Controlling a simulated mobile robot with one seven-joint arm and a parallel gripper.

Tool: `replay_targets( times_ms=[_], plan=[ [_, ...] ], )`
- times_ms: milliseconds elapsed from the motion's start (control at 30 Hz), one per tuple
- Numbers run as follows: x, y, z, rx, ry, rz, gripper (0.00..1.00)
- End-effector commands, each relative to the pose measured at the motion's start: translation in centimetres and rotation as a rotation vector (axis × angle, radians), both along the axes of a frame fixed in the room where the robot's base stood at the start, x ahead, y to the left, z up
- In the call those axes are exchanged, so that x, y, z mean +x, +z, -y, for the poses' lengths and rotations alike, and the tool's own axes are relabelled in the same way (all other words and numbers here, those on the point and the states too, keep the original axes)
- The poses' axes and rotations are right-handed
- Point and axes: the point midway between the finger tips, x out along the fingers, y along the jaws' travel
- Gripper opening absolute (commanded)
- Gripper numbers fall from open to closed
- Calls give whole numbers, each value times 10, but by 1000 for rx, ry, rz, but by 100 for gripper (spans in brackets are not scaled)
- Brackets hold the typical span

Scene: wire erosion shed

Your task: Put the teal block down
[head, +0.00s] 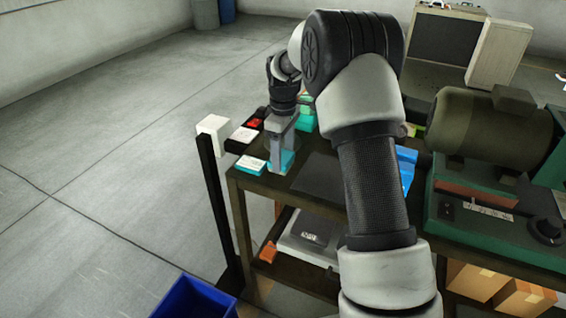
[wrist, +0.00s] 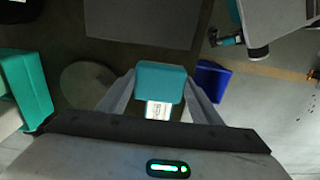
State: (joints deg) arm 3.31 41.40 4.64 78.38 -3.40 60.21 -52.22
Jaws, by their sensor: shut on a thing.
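My gripper (head: 281,158) is over the near left corner of the dark workbench (head: 263,203), pointing down. It is shut on the teal block (head: 289,162), which is partly hidden by the fingers. In the wrist view the teal block (wrist: 160,79) sits between the two fingers, with a white label patch just below it. I cannot tell whether the block touches the bench top or hangs a little above it.
A white-topped teal box (head: 250,165) and a black box with a white top (head: 244,135) stand left of the gripper. A dark mat (head: 318,174) lies right of it. A green machine (head: 470,215) fills the bench's right. A blue bin (head: 195,298) stands on the floor.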

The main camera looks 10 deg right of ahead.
Motion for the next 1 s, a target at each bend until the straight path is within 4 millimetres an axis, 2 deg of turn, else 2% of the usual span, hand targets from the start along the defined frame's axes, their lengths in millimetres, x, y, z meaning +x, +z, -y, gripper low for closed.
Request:
replay_targets(
  times_ms=[100, 200, 567, 600, 700, 1000],
  plan=[
    [-1, -19, 0, 0, 0, -3, 41],
    [0, -26, 0, 0, -1, 0, 41],
    [0, -31, 0, 0, -1, 0, 41],
    [0, -31, 0, 0, -1, 0, 61],
    [0, -30, 0, 0, -1, 0, 77],
    [0, -29, 0, 0, -1, 0, 78]
  ],
)
